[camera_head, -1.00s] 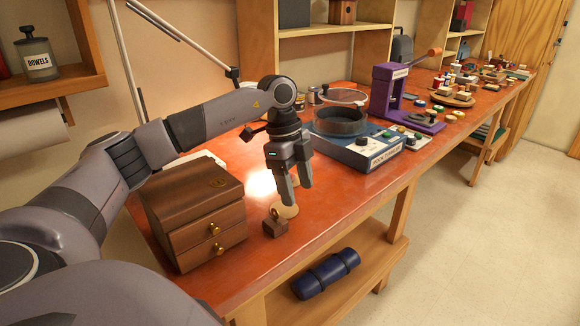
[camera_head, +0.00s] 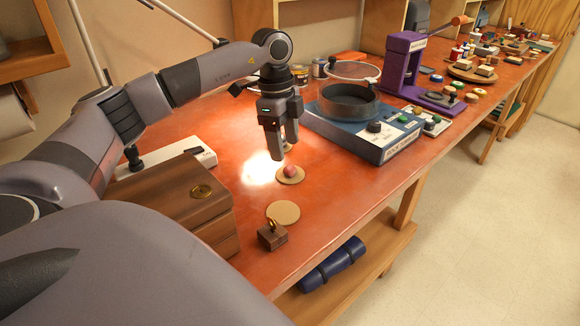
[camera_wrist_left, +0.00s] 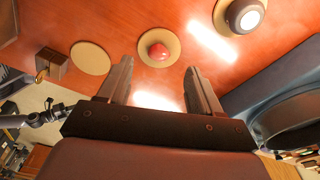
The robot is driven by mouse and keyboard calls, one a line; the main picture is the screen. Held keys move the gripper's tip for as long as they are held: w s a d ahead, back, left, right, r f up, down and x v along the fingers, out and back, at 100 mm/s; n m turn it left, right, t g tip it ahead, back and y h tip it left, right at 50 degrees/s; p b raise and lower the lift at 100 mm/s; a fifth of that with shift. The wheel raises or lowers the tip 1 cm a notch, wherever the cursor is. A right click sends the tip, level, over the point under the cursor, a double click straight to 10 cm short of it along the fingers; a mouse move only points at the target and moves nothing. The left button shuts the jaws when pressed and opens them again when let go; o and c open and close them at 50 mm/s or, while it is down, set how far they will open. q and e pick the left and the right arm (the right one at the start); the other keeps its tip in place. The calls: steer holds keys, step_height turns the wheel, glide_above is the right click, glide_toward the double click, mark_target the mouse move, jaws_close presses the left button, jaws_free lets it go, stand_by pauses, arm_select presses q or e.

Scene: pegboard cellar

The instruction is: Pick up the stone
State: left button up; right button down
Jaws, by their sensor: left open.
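The stone (camera_head: 290,171) is small, rounded and reddish. It rests on a round tan disc (camera_head: 297,180) on the orange-red bench top. My left gripper (camera_head: 281,150) is open and empty, pointing down just above and behind the stone in the head view. In the left wrist view the stone (camera_wrist_left: 158,52) sits on its disc (camera_wrist_left: 172,38), framed between the tips of the open fingers (camera_wrist_left: 158,69) and apart from them. My right gripper is in neither view.
An empty tan disc (camera_head: 283,212) and a small wooden block with a brass ring (camera_head: 271,237) lie nearer the front edge. A wooden drawer box (camera_head: 170,195) stands left, a blue tumbler machine (camera_head: 360,139) right. A dark, white-topped object (camera_wrist_left: 245,14) sits on another disc.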

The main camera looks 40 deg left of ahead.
arm_select(q)
steer(key=f, duration=0.2)
steer(key=d+f, duration=0.1)
steer(key=f, duration=0.2)
steer(key=shift+w+f+p, duration=0.15)
steer(key=shift+f+p, duration=0.05)
steer(key=shift+p, duration=0.15)
steer(key=shift+c, duration=0.4)
steer(key=c, duration=1)
steer(key=shift+c, duration=0.2)
steer(key=shift+r, duration=0.1)
step_height(320, 180, up, 20)
steer(key=p, duration=0.1)
